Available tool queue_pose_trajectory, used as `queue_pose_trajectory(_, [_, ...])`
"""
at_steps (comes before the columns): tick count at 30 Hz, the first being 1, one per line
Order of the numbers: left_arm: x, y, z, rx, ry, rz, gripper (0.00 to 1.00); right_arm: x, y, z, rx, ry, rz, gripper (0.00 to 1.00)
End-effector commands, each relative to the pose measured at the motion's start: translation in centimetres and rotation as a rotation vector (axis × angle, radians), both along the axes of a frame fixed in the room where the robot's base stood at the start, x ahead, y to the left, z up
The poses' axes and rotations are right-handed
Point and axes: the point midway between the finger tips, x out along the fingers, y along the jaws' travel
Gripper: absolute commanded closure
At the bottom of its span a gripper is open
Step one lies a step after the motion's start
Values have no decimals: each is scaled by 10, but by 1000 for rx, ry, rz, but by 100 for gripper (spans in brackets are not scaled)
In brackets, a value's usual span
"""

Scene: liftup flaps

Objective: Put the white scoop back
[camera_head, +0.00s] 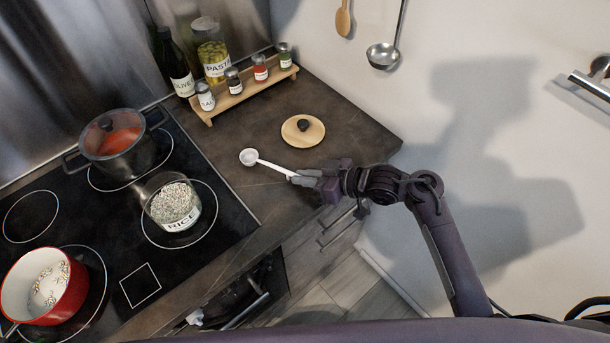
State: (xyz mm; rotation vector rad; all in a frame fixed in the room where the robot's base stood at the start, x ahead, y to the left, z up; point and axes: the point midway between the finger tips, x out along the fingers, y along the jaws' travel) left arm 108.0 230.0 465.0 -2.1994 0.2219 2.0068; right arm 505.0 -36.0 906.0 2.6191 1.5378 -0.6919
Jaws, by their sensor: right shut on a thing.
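The white scoop (266,162) is held by its handle in my right gripper (297,179), which is shut on it. Its round bowl points left, over the dark counter between the stove and the wooden lid. I cannot tell how high above the counter it is. A glass jar (174,205) labelled RICE, full of rice, stands open on the stove, left of and below the scoop's bowl. A round wooden lid (303,131) with a dark knob lies on the counter, above the gripper. My left gripper is not in view.
A red pot (42,287) with some rice in it and a dark lidded pot (119,143) stand on the stove. A wooden rack (247,91) with several spice jars, a pasta jar (213,55) and a bottle (174,66) line the back. A ladle (384,55) hangs on the wall.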

Motion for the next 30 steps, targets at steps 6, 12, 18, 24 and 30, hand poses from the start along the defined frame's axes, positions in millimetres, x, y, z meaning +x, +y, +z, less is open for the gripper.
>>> queue_pose_trajectory(6, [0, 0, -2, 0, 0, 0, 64, 0, 0, -4, -1, 1, 0, 100])
queue_pose_trajectory(12, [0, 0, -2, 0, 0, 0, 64, 0, 0, -3, -1, 1, 0, 69])
queue_pose_trajectory(18, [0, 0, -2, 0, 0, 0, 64, 0, 0, -3, -1, 1, 0, 68])
queue_pose_trajectory(24, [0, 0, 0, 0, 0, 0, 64, -2, -4, 2, -2, -1, 0, 68])
queue_pose_trajectory(30, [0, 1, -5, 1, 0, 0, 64, -17, -35, 14, -5, -2, -1, 68])
